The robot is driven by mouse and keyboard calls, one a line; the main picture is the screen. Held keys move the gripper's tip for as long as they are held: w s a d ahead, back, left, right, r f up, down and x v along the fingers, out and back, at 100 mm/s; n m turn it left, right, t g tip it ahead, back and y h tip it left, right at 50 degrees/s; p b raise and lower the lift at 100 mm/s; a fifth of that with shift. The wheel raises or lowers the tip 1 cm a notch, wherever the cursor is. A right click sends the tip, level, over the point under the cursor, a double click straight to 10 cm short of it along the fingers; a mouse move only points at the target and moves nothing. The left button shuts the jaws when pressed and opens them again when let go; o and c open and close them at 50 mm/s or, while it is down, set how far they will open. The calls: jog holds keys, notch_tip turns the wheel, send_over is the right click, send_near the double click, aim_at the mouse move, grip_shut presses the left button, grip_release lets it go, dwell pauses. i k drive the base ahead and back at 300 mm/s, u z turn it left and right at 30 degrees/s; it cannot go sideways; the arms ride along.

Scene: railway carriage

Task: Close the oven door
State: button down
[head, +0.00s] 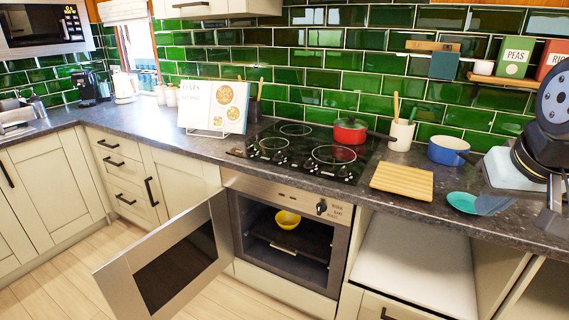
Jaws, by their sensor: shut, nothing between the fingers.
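The oven (285,190) is built in under the hob, and its cavity is open to view. Its oven door (172,262) is hinged at the left side and stands swung wide open, out over the floor to the left. It has a silver frame and a dark glass pane. A yellow bowl (287,220) sits inside on the upper rack or tray. My gripper (551,217) is at the far right edge, over the worktop, partly cut off by the frame. It is shut and empty, far from the door and not touching it.
The hob (290,148) holds a red pan (350,131). A wooden board (402,181), a blue pot (453,151) and a teal dish (463,202) stand on the worktop to the right. The wooden floor (50,283) left of the door is clear.

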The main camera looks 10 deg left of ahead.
aim_at(155, 276)
jog(key=k, duration=1)
jog(key=z, duration=0.4)
jog(key=i, duration=0.1)
jog(key=u, duration=2.75)
jog(key=i, duration=3.55)
jog(key=z, duration=0.1)
